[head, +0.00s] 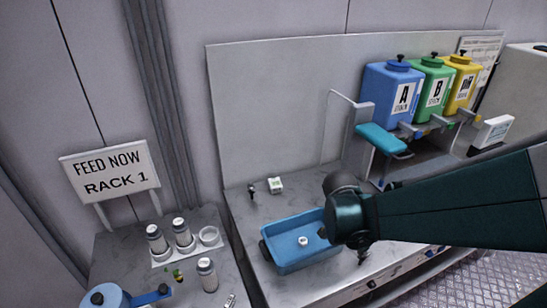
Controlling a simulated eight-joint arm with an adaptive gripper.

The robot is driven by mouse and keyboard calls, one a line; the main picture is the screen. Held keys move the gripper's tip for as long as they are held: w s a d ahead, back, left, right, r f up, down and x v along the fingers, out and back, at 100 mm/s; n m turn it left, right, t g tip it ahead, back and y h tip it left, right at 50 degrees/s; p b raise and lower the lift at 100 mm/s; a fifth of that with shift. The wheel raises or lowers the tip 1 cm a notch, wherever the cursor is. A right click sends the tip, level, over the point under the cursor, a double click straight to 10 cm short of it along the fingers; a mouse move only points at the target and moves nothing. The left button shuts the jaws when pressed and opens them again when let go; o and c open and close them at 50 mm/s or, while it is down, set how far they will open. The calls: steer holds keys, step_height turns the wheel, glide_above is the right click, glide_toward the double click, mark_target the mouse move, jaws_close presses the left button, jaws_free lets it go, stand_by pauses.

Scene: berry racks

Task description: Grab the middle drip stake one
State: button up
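I cannot make out a set of drip stakes for certain. A small dark upright piece (251,191) stands on the counter at the back left, beside a small white box with a green mark (275,186). My arm reaches in from the right, and its dark teal wrist is over the right end of a blue tray (292,265). My gripper (362,257) shows only as a small dark part below the wrist, in front of the tray's right end. Its fingers are mostly hidden, so I cannot tell whether it is open or holds anything.
A white round piece (303,241) lies in the tray. Blue, green and yellow tanks (393,92) stand at the back right. On the left side table are several capped bottles (207,275), a blue can (108,297) and a "FEED NOW RACK 1" sign (110,172).

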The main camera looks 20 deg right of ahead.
steer(key=shift+s+d+f+m+g, duration=0.15)
steer(key=shift+s+d+f+m, duration=0.25)
steer(key=shift+d, duration=0.1)
steer(key=shift+s+d+f+m+g, duration=0.15)
steer(key=shift+s+d+f+m, duration=0.15)
steer(key=shift+d+m, duration=0.15)
steer(key=shift+w+f, duration=0.1)
steer(key=shift+b+x, duration=0.3)
steer(key=shift+x, duration=0.9)
steer(key=shift+f, duration=0.1)
steer(key=shift+b+x, duration=0.7)
steer(key=shift+x, duration=1.8)
steer(key=c, duration=0.8)
